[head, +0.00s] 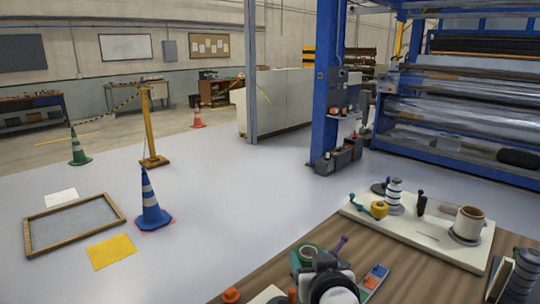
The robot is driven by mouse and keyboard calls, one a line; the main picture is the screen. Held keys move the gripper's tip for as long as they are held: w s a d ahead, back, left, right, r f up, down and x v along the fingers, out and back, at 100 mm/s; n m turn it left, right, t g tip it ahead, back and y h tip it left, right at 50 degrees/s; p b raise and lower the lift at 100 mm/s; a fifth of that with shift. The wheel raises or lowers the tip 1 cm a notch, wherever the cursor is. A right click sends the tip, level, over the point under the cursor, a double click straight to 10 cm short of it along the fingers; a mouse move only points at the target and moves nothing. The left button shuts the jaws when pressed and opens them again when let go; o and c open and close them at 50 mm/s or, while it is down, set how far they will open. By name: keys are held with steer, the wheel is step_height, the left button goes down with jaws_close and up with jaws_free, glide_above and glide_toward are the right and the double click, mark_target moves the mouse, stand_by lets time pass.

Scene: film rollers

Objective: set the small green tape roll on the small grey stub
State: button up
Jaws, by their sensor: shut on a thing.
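The green tape roll (311,251) shows as a green ring at the bottom centre, just beyond the white and black end of my arm. My gripper (318,258) is shut on it; the fingers are mostly hidden by my own wrist. A cream board (368,224) lies to the right and bears several fittings. A dark grey round piece (379,188) sits at its far left corner; I cannot tell whether this is the small grey stub. The roll is apart from the board, to its left.
On the board are a yellow roll (379,209), a blue-and-white stack (395,193), a black handle (420,203) and a tan roll (468,222). A striped cylinder (523,270) stands at right. A purple handle (341,243) rises near my gripper.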

steer(key=w+d+f, duration=0.2)
steer(key=d+f, duration=0.5)
steer(key=f, duration=0.5)
steer(key=s+f+n+y, duration=0.1)
steer(key=f, duration=0.3)
steer(key=s+f+n+y, duration=0.1)
steer(key=f+y, duration=0.1)
steer(key=f, duration=0.3)
steer(key=s+a+f+n+g+y, duration=0.1)
steer(key=f, duration=0.4)
steer(key=shift+s+a+f+n, duration=0.1)
steer(key=shift+s+f+n, duration=0.2)
steer(key=shift+n, duration=0.1)
steer(key=shift+f, duration=2.05)
steer(key=o, duration=1.4)
